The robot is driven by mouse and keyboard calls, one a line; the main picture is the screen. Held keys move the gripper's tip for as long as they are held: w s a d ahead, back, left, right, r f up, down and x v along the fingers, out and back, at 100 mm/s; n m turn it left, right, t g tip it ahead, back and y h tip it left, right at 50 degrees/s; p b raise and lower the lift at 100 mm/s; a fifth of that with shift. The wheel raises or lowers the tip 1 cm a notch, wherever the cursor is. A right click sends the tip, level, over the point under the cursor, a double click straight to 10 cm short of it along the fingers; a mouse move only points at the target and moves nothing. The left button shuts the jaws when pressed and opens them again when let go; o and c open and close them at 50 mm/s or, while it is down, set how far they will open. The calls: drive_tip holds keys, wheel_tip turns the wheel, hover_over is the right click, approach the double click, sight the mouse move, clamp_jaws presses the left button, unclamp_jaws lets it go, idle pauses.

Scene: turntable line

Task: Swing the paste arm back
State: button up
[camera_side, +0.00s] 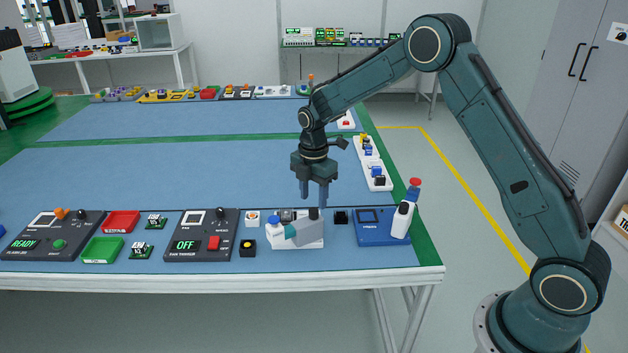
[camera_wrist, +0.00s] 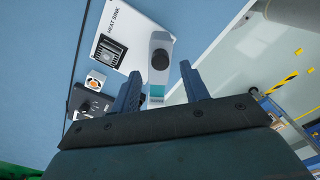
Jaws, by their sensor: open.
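The paste arm (camera_side: 308,234) is a grey arm with a teal and white end pointing left, lying across a white base plate near the table's front edge. A black knob (camera_side: 314,213) stands upright on it. In the wrist view the grey paste arm (camera_wrist: 160,38) carries the round black knob (camera_wrist: 159,59), and a teal part (camera_wrist: 157,92) shows between the fingers. A dark finned square labelled HEAT SINK (camera_wrist: 108,52) sits on the plate beside it. My gripper (camera_side: 313,200) is open and empty, pointing down just above the knob.
A black OFF panel (camera_side: 200,245) with a red switch is at the left. Small blocks flank the plate.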

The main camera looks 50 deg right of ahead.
wheel_tip(320, 180, up, 10)
idle(0.5)
drive_tip(key=s+a+r+m+t, duration=0.3)
drive_tip(key=s+r+m, duration=0.6)
drive_tip(key=s+r, duration=0.6)
drive_tip(key=s+a+f+m+t, duration=0.1)
drive_tip(key=s+m, duration=0.8)
drive_tip(key=s, duration=1)
wheel_tip(320, 180, down, 2)
drive_tip(key=shift+f+t, duration=0.2)
drive_tip(key=shift+t, duration=0.6)
